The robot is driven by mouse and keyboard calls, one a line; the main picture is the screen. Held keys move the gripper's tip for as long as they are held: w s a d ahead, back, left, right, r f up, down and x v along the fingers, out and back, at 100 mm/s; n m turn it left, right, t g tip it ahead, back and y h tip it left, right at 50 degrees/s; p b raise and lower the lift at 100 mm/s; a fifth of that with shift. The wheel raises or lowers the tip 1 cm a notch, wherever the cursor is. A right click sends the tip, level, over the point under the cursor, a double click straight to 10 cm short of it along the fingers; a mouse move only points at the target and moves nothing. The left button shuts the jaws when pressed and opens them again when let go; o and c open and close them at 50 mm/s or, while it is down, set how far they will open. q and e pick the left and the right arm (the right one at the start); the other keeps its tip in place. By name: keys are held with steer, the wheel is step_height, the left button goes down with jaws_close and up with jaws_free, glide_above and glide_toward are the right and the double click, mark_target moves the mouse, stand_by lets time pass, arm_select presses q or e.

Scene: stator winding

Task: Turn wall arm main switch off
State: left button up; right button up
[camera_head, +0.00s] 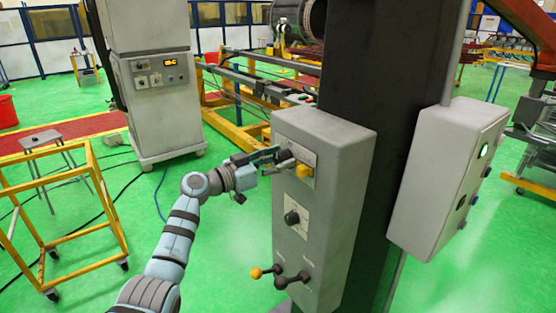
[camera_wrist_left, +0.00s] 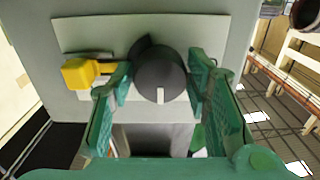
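The wall arm's grey control box (camera_head: 340,185) is mounted on a dark column. Its upper plate carries a round black knob (camera_wrist_left: 160,75) with a white mark pointing down in the left wrist view, and a yellow knob or handle (camera_wrist_left: 88,72) on its left there. The yellow part also shows in the head view (camera_head: 303,171). My left gripper (camera_head: 280,158) is at this plate. In the left wrist view its green fingers (camera_wrist_left: 161,78) stand on either side of the black knob, apart, with no clear grip on it. My right gripper is not in view.
Lower on the box are another black knob (camera_head: 292,218) and levers, one with an orange ball (camera_head: 256,273). A second grey box (camera_head: 440,185) is at the right of the column (camera_head: 375,90). A yellow cart frame (camera_head: 95,170) stands at left.

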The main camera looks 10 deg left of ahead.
arm_select(q)
steer(key=c, duration=0.6)
